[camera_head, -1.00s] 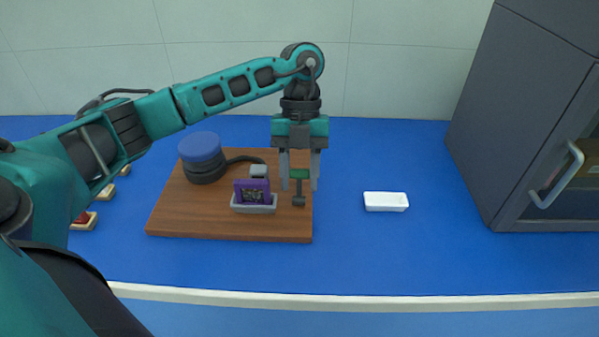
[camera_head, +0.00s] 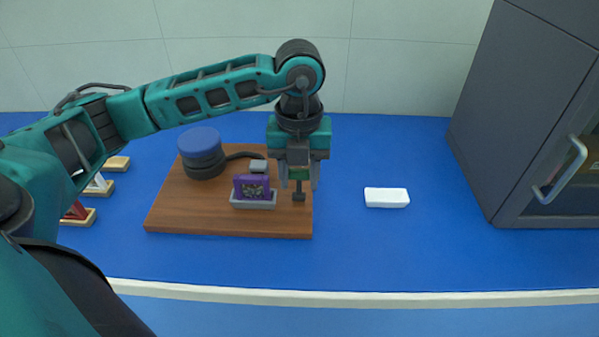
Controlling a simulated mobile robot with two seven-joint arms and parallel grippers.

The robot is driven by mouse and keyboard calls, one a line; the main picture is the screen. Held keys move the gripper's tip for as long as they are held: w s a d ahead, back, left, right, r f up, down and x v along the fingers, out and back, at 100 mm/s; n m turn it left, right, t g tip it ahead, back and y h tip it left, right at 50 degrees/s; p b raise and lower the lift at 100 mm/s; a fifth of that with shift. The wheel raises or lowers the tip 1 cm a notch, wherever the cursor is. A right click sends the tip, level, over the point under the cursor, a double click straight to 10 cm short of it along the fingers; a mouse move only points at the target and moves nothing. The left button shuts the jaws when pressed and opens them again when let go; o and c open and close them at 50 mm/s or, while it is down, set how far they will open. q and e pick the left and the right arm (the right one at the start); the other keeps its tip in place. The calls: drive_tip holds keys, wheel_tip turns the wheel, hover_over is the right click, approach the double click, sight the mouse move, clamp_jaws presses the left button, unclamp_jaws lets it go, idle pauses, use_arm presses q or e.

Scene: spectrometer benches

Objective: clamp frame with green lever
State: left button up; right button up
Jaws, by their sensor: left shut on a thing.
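The purple frame (camera_head: 251,184) stands upright in a grey holder (camera_head: 253,203) on the wooden board. The lever's dark lower part (camera_head: 299,196) shows just right of the holder. The left gripper is shut on the lever. My right gripper is not in view.
The wooden board (camera_head: 180,215) also carries a blue-topped round device (camera_head: 201,145) with a dark cable and a small grey block (camera_head: 259,166). A dark cabinet (camera_head: 500,120) stands at the far right. Small stands (camera_head: 98,187) sit at the left.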

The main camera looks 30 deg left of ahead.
sight(298, 192)
use_arm(q)
drive_tip(key=t+b, duration=0.1)
drive_tip(key=s+t+y+b, duration=0.1)
drive_tip(key=b, duration=0.1)
drive_tip(key=shift+d+f+t+b, duration=0.3)
drive_tip(key=shift+d, duration=0.05)
drive_tip(key=shift+s+d+t+y+b, duration=0.15)
drive_tip(key=shift+s+t+y+b, duration=0.1)
drive_tip(key=shift+t+y+b, duration=0.6)
drive_tip(key=shift+s+d+r+t+b, duration=0.15)
drive_tip(key=shift+s+t+b, duration=0.1)
drive_tip(key=shift+t+b, duration=0.3)
drive_tip(key=shift+s+t+y, duration=0.15)
drive_tip(key=shift+t+y, duration=0.15)
drive_tip(key=shift+y, duration=0.15)
drive_tip(key=shift+s+d, duration=0.1)
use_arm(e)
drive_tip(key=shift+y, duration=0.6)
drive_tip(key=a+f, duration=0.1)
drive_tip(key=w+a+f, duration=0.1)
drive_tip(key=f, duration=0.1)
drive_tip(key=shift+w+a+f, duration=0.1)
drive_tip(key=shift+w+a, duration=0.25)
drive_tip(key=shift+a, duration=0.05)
use_arm(q)
drive_tip(key=shift+t+y+b, duration=0.3)
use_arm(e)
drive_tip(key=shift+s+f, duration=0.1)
use_arm(q)
drive_tip(key=o, duration=1)
